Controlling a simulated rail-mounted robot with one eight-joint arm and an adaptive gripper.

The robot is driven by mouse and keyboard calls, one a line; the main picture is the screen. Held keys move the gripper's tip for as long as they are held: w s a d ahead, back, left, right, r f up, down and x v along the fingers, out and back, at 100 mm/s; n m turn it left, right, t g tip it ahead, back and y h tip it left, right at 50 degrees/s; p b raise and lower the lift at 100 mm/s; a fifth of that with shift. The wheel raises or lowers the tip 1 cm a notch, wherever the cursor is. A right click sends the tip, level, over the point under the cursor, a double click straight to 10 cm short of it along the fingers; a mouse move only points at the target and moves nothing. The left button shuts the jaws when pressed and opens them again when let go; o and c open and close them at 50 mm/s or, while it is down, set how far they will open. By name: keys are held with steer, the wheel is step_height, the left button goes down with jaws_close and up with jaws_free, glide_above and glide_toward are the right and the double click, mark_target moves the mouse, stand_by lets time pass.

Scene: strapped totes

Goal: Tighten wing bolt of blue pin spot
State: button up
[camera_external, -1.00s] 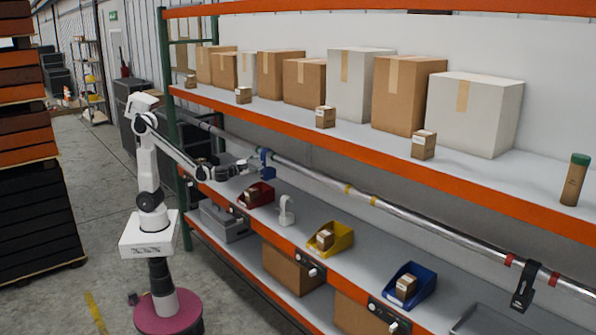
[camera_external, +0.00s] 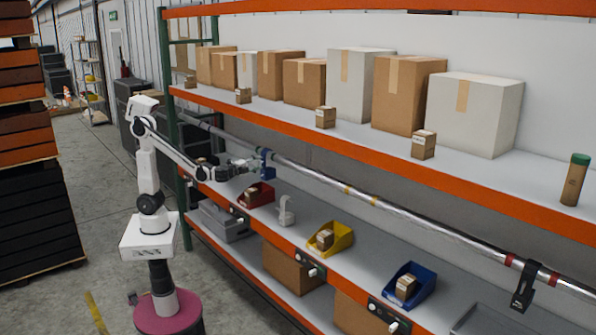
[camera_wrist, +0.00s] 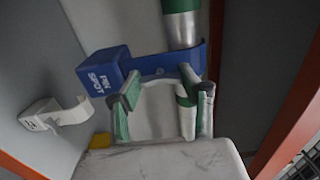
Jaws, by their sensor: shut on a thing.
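The blue pin spot (camera_external: 266,163) hangs from the metal pipe above the lower shelf deck, towards the left. In the wrist view its blue body (camera_wrist: 103,74), with white lettering, and its blue clamp piece lie just beyond my fingers. My gripper (camera_external: 246,165) is at the pin spot's near side. In the wrist view my gripper (camera_wrist: 160,82) has its green-padded fingers at the clamp. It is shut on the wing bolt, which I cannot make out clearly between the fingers.
The long pipe (camera_external: 320,177) runs along the shelf, with a black clamp (camera_external: 523,287) at the right. Red (camera_external: 262,196), yellow (camera_external: 338,240) and blue bins (camera_external: 421,288) and a white fixture (camera_external: 286,211) stand below. The orange upper shelf edge (camera_external: 350,151) is above.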

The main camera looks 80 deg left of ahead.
steer(key=o, duration=1.2)
steer(key=shift+c, duration=0.2)
steer(key=v, duration=1.2)
